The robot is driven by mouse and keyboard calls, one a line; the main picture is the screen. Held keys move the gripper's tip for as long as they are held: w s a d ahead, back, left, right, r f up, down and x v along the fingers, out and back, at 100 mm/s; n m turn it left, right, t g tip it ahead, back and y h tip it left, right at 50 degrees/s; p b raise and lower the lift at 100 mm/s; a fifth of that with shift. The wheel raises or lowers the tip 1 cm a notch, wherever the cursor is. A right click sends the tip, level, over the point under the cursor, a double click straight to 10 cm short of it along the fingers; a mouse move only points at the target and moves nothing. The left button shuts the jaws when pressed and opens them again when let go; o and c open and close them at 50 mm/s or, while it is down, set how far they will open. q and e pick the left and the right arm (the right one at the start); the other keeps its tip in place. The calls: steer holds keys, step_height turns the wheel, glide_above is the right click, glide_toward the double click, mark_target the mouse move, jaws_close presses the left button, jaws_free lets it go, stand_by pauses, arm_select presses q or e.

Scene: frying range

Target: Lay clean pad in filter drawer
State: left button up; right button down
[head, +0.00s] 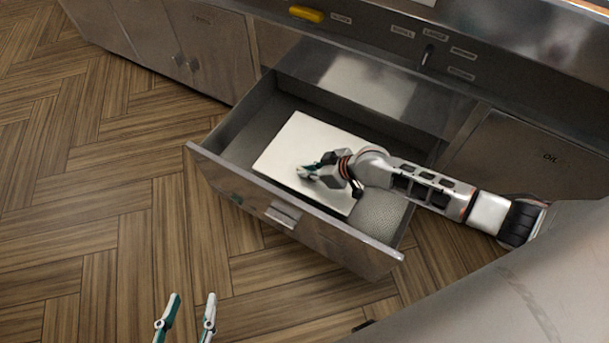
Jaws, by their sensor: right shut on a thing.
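The filter drawer (223,165) is pulled out from the steel range, with a grey mesh bottom. A clean white pad (310,143) is inside the drawer's walls, tilted a little in the picture and covering much of the mesh. I cannot tell whether it lies flat on the bottom. My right gripper (308,173) is over the pad's front part, shut on the pad. The hand hides part of the pad. My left gripper (188,305) is at the bottom of the view, over the floor, open and empty, apart from the drawer.
The drawer's front carries a handle (284,214). Cabinet doors (210,45) stand at the left and an oil-labelled panel (545,158) at the right. A yellow handle (306,14) sits on the range front. The wooden floor (100,200) left of the drawer is clear.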

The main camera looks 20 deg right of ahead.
step_height(320, 180, down, 4)
steer(key=shift+s+f+b, duration=0.15)
steer(key=shift+f+b, duration=0.1)
steer(key=shift+b, duration=0.7)
steer(key=shift+w+r, duration=0.2)
steer(key=shift+r, duration=0.05)
arm_select(q)
steer(key=shift+w+d+r+n+t, duration=0.3)
steer(key=shift+w+d+r, duration=0.15)
steer(key=shift+d+r, duration=0.25)
arm_select(e)
steer(key=shift+f, duration=0.1)
steer(key=c, duration=2.1)
jaws_free()
steer(key=shift+c, duration=0.2)
arm_select(q)
steer(key=shift+a, duration=0.1)
steer(key=shift+f, duration=0.1)
